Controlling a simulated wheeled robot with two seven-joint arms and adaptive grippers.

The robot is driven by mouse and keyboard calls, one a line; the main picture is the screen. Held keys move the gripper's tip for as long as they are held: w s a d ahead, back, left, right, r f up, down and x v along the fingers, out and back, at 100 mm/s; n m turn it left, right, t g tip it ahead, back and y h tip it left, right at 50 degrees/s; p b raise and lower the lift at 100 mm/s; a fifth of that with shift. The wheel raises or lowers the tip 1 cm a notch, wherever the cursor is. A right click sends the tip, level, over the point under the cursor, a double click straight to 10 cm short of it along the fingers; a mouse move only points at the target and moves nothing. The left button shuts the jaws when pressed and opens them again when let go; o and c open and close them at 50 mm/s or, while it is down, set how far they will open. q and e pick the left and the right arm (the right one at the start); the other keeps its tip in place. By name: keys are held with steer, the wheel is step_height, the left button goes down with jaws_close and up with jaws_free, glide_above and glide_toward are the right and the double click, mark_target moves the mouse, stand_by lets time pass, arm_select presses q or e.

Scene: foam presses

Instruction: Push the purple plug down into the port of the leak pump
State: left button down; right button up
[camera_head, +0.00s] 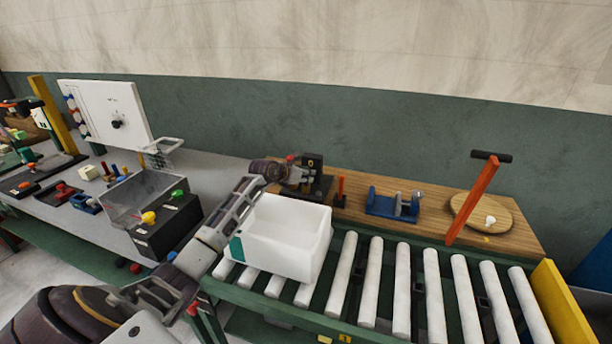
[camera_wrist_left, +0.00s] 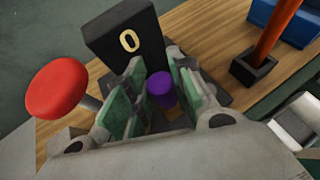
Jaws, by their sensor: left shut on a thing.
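The purple plug (camera_wrist_left: 160,88) shows in the left wrist view between the green-padded fingers of my left gripper (camera_wrist_left: 157,92), which is shut on it. The fingers hide its sides, and its lower end and the port below are hard to see. The leak pump, a black upright block (camera_wrist_left: 112,38) with a pale "0", stands right behind the fingers. In the head view my left gripper (camera_head: 298,174) is at the pump (camera_head: 314,161), and the plug cannot be made out there. I cannot tell how deep the plug sits. My right gripper is not in view.
A red mushroom-shaped knob (camera_wrist_left: 57,88) stands close to the left of the fingers. A white bin (camera_head: 283,240) sits on the rollers below my left arm. An orange lever (camera_head: 340,190), a blue fixture (camera_head: 392,204) and a round wooden board (camera_head: 482,213) stand on the wooden bench (camera_head: 440,225).

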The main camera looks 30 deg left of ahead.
arm_select(q)
steer(key=shift+f, duration=0.1)
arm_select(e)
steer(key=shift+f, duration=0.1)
arm_select(q)
steer(key=c, duration=1.5)
jaws_free()
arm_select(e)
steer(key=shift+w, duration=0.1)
arm_select(q)
steer(key=shift+b+v, duration=0.5)
steer(key=shift+v, duration=5.55)
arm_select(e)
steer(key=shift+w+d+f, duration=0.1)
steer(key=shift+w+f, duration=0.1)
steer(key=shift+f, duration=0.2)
